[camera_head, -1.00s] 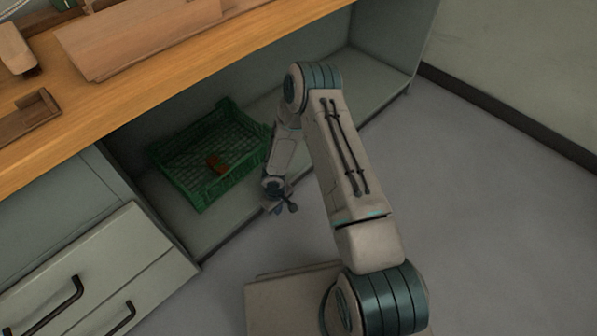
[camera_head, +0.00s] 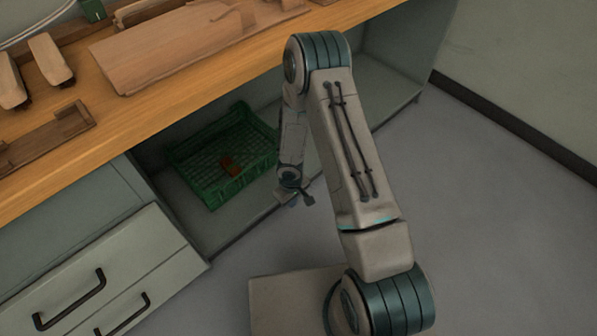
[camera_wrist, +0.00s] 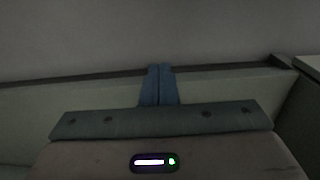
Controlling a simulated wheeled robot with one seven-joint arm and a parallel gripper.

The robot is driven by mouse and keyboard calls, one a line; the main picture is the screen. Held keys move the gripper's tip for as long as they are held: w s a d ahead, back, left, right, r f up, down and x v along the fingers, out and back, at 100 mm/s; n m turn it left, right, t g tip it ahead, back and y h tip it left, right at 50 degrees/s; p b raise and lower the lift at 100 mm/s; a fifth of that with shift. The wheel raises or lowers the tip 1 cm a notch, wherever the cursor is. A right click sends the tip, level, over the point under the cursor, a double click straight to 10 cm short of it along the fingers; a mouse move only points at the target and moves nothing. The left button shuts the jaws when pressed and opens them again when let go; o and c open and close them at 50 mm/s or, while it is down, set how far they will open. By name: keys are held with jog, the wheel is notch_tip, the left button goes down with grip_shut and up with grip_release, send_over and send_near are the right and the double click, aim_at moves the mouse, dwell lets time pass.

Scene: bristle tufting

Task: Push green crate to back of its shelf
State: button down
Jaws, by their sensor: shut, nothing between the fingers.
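The crate does not show in the wrist view.
The wooden bench top (camera_head: 190,105) overhangs the shelf and carries boards and blocks. A drawer unit (camera_head: 110,270) with black handles stands left of the shelf opening. The shelf right of my arm looks empty. Grey floor (camera_head: 480,220) lies open at the right.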

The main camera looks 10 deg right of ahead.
notch_tip(320, 180, up, 9)
jog(key=w+d+p, duration=0.2)
jog(key=shift+w+d+r+m+t+h+p, duration=0.2)
jog(key=shift+w+m+t+h+p, duration=0.05)
jog(key=shift+m+t+h+p, duration=0.15)
jog(key=s+d+r+m+h+p, duration=0.15)
jog(key=r+p, duration=0.35)
jog(key=r, duration=0.7)
jog(key=d+r+m+t+p, duration=0.1)
jog(key=d+r+p, duration=0.25)
jog(key=r, duration=0.95)
jog(key=s+d+r+m+p, duration=0.15)
jog(key=r+p, duration=0.35)
jog(key=r, duration=0.7)
jog(key=s+r+m+y+p, duration=0.1)
jog(key=s+r+p, duration=0.6)
jog(key=r, duration=0.6)
jog(key=s+r+m+y+p, duration=0.1)
jog(key=s+r+p, duration=0.6)
jog(key=r, duration=0.7)
jog(key=shift+s+t, duration=0.4)
jog(key=shift+s, duration=0.5)
jog(key=shift+d+r+y, duration=0.1)
jog(key=shift+y, duration=0.15)
